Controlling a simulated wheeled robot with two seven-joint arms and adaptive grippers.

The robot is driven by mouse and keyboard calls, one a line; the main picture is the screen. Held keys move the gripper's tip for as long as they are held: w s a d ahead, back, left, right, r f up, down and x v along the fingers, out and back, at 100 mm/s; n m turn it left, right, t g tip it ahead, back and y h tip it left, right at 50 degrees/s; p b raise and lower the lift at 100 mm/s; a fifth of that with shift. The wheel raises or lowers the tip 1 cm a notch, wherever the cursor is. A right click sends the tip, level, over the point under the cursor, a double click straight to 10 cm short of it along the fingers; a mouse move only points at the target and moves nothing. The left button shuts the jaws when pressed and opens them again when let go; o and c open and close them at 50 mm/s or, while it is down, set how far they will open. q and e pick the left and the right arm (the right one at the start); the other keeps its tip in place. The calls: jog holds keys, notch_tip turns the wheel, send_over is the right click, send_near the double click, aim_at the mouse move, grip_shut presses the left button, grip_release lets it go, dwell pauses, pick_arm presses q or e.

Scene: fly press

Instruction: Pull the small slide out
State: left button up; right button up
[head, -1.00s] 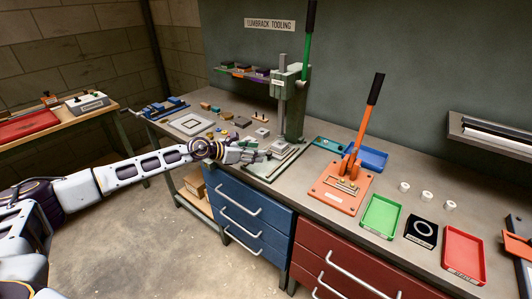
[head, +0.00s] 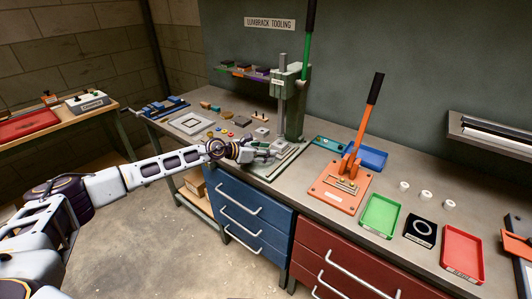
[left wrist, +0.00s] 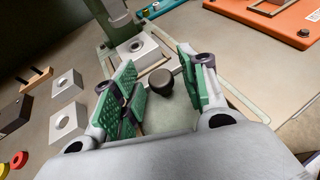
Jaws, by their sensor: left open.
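The green fly press (head: 289,105) stands at the back of the bench, with a pale slide (head: 284,149) on its base. In the left wrist view, a dark round knob (left wrist: 161,82) stands at the near end of the slide. A light block with a round hole (left wrist: 138,53) sits beyond it. My left gripper (head: 265,149) is at the near left of the slide. In the left wrist view, its green-padded fingers (left wrist: 157,68) are open, one on each side of the knob, and do not look closed on it. My right gripper is not in view.
Small holed blocks (left wrist: 67,86) and coloured pieces lie left of the press. An orange lever press (head: 340,187), a blue tray (head: 368,158), a green tray (head: 380,216) and a red tray (head: 463,254) stand to the right. Drawers lie below the bench edge.

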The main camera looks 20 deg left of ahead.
pick_arm(q)
grip_shut()
jog(key=shift+s, duration=0.1)
